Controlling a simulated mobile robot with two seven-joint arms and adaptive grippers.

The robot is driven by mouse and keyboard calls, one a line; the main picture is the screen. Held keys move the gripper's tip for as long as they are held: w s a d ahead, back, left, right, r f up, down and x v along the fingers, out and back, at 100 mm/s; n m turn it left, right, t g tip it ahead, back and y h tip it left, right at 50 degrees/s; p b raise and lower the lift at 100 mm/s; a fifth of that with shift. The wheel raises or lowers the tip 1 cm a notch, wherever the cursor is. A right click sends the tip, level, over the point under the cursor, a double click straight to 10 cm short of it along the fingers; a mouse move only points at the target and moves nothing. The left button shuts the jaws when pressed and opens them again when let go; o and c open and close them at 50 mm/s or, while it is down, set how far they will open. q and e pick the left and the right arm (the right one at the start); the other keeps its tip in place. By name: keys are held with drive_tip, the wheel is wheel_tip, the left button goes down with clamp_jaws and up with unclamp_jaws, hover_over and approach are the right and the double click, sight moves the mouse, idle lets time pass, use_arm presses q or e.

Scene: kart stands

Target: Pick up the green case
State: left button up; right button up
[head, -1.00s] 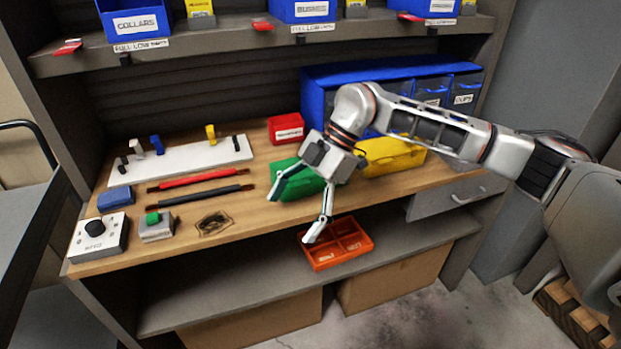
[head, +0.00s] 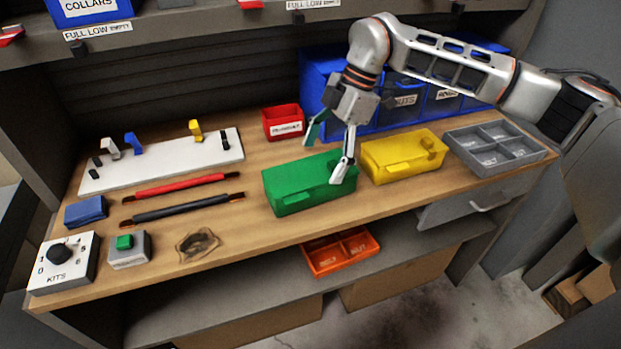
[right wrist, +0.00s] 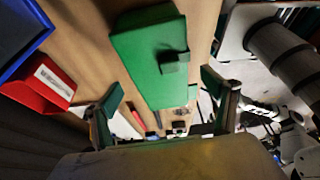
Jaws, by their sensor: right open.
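The green case (head: 300,188) lies on the wooden bench top in the head view, left of the yellow case. It also shows in the right wrist view (right wrist: 142,58), with a small raised latch or handle on it. My right gripper (head: 328,160) is open at the green case's back right part in the head view. In the right wrist view its two fingers (right wrist: 170,95) are spread wide, with the green case beyond and between them and nothing held. Whether a fingertip touches the case I cannot tell. My left gripper is not in view.
A yellow case (head: 405,158) stands close on the right, and a grey divided tray (head: 494,147) beyond it. A red bin (head: 284,123) and blue drawers (head: 318,92) stand behind. Red and dark rods (head: 182,187) lie left. An orange tray (head: 340,251) sits on the lower shelf.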

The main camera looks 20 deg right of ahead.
sight(313, 173)
drive_tip(key=shift+s+a+f, duration=0.15)
drive_tip(key=shift+a+f, duration=0.15)
drive_tip(key=shift+f, duration=0.25)
drive_tip(key=shift+x, duration=2.75)
drive_tip(key=shift+a+r, duration=0.1)
drive_tip(key=shift+a, duration=0.05)
drive_tip(key=c, duration=1.5)
